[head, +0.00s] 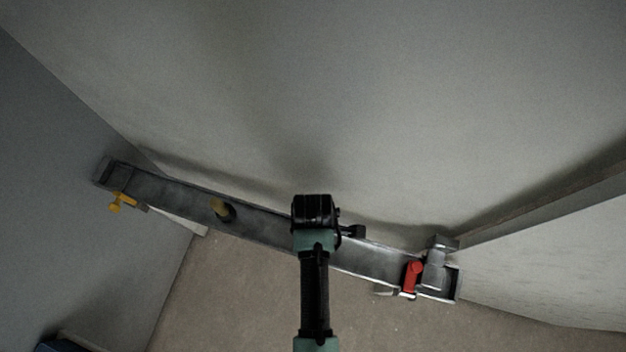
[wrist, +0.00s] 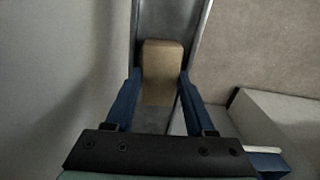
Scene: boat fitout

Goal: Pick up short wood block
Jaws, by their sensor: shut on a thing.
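The short wood block (wrist: 163,62) is a tan, plain block in the wrist view, at the upper middle. It lies between the two blue fingers of my gripper (wrist: 159,78), which are shut on it. The block is in or just above a narrow grey channel; I cannot tell whether it touches the bottom. In the head view my dark wrist (head: 315,212) is over the middle of the long grey tray (head: 270,226), and the held block is hidden there.
The tray runs along a pale wall (head: 330,90). Beige floor (head: 240,290) is clear.

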